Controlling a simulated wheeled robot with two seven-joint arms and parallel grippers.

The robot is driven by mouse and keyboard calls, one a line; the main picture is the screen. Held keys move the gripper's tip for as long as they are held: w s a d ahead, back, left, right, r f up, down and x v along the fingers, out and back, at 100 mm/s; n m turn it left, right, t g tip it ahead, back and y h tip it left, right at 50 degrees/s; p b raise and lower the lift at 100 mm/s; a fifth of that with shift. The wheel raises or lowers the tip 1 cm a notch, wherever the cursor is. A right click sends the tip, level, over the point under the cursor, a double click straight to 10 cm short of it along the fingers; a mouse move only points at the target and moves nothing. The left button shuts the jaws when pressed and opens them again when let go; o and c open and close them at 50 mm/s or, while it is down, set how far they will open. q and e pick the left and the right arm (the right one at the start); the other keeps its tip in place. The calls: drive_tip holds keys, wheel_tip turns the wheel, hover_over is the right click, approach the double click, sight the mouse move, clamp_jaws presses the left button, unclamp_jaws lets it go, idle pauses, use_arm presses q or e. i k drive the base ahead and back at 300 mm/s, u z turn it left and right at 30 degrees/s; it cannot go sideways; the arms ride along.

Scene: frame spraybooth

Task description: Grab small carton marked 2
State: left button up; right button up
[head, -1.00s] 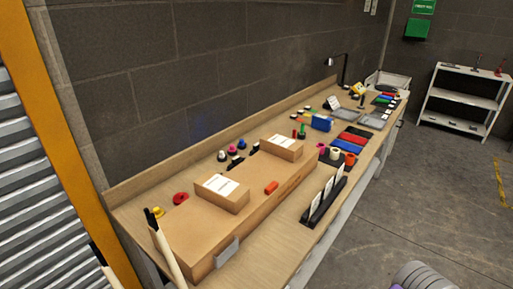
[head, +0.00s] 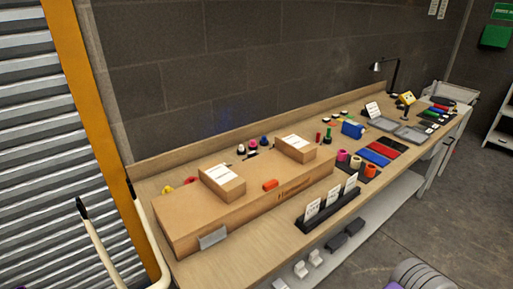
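Two small brown cartons with white labels sit on top of a long, low cardboard box (head: 195,230) on the workbench. The nearer small carton (head: 235,188) is towards the left end of the box. The farther small carton (head: 306,154) is towards its right end. Marks on both labels are too small to read, so I cannot tell which one carries a 2. Neither of my grippers can be made out in the head view, and nothing is seen touching the cartons.
An orange object (head: 271,185) lies on the long box between the small cartons. A dark holder (head: 328,211) with white cards stands in front. Tape rolls, trays and a lamp (head: 396,75) fill the far bench (head: 235,270). Cream, dark-tipped poles (head: 101,250) rise at lower left.

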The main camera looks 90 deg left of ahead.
sight(302, 151)
drive_tip(key=u, duration=0.85)
drive_tip(key=i, duration=2.9)
drive_tip(key=u, duration=4.05)
